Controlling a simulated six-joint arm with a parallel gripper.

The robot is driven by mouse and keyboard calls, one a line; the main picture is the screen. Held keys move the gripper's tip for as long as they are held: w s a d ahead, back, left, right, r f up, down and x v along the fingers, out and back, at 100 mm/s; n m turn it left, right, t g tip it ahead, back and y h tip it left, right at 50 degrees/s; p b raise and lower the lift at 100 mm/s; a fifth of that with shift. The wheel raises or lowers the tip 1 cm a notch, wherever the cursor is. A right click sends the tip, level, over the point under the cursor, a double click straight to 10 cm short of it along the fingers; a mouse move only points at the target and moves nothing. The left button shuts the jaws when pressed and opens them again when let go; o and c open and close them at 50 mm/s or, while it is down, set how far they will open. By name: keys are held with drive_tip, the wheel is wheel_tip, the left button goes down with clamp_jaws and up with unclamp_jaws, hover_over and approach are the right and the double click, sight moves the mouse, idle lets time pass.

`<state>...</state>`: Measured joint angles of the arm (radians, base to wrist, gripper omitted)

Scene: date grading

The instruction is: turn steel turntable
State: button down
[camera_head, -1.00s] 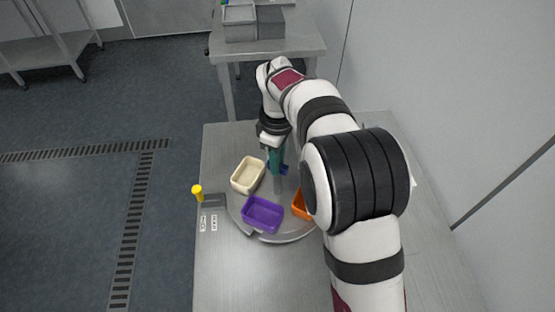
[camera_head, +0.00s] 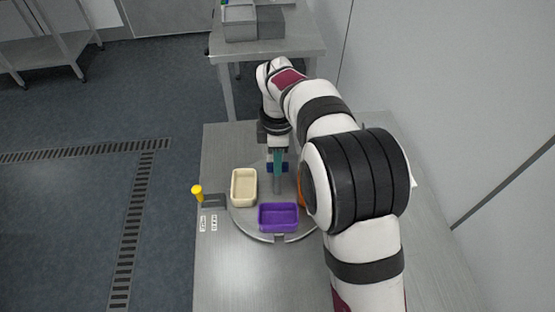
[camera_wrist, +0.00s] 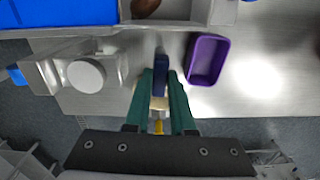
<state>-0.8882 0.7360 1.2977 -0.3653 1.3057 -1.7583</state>
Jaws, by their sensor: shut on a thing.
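The round steel turntable (camera_head: 262,231) lies on the steel table, partly hidden by my arm. It bears a cream tray (camera_head: 244,187) at left, a purple tray (camera_head: 278,217) at front and an orange tray (camera_head: 301,190) mostly hidden behind my arm. A grey post (camera_head: 277,185) stands near its middle. My gripper (camera_head: 278,165) points down over the turntable beyond the post. In the wrist view its teal fingers (camera_wrist: 161,85) are shut on a narrow dark blue piece (camera_wrist: 161,63). How that piece joins the turntable is hidden.
A yellow-topped peg (camera_head: 197,192) and grey bracket (camera_head: 214,201) are beside the turntable's left edge, with small white labels (camera_head: 213,222) in front. The table's front left (camera_head: 225,270) is clear. Grey bins (camera_head: 240,22) stand on a farther table. A wall closes the right side.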

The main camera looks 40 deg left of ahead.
drive_tip(key=shift+n, duration=0.4)
idle(0.4)
drive_tip(key=c, duration=0.8)
unclamp_jaws()
drive_tip(key=shift+o, duration=0.2)
wheel_tip(320, 180, up, 16)
drive_tip(key=shift+f, duration=0.1)
